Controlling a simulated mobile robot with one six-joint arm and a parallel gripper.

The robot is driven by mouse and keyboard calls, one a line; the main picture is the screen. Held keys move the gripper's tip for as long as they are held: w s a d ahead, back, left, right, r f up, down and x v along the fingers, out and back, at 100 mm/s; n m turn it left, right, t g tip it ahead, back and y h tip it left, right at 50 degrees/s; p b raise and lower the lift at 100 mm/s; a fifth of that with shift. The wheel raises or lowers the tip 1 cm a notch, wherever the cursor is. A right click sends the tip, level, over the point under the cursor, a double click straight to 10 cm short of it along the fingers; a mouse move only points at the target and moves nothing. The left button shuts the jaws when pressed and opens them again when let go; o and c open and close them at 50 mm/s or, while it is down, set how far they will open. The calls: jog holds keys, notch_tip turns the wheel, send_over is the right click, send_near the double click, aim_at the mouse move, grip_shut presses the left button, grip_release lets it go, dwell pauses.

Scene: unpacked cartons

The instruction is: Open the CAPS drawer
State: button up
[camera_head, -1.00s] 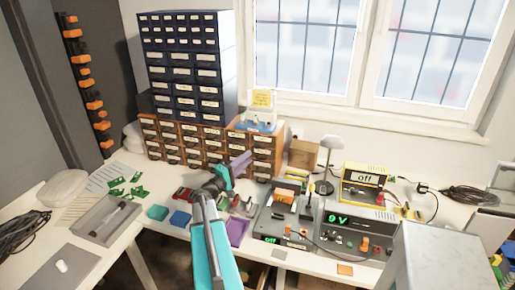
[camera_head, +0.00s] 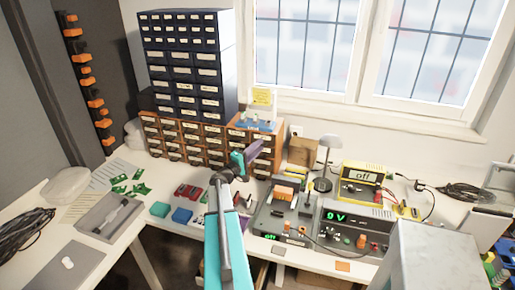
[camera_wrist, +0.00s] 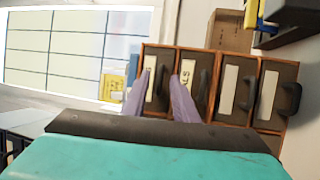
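The wooden drawer cabinet (camera_head: 240,133) stands at the back of the desk, with white-labelled drawers. The wrist view shows one column of its drawers turned sideways, with dark handles, all apparently closed. I cannot read CAPS on any label; one partly visible label (camera_wrist: 187,76) seems to end in "LS". My gripper (camera_head: 248,154), with purple fingers, is in front of the right-hand column. In the wrist view my gripper (camera_wrist: 158,100) is open, its fingers spread across the first two drawers, with a dark handle (camera_wrist: 163,83) visible between them. I cannot tell any contact.
A dark blue drawer cabinet (camera_head: 188,65) rises above the wooden one. A small box (camera_head: 302,151), a lamp (camera_head: 328,150) and electronic instruments (camera_head: 350,228) stand to the right. Small coloured bins (camera_head: 182,215) and a grey tray (camera_head: 107,218) lie in front and left.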

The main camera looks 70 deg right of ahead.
grip_shut()
dwell(1.3)
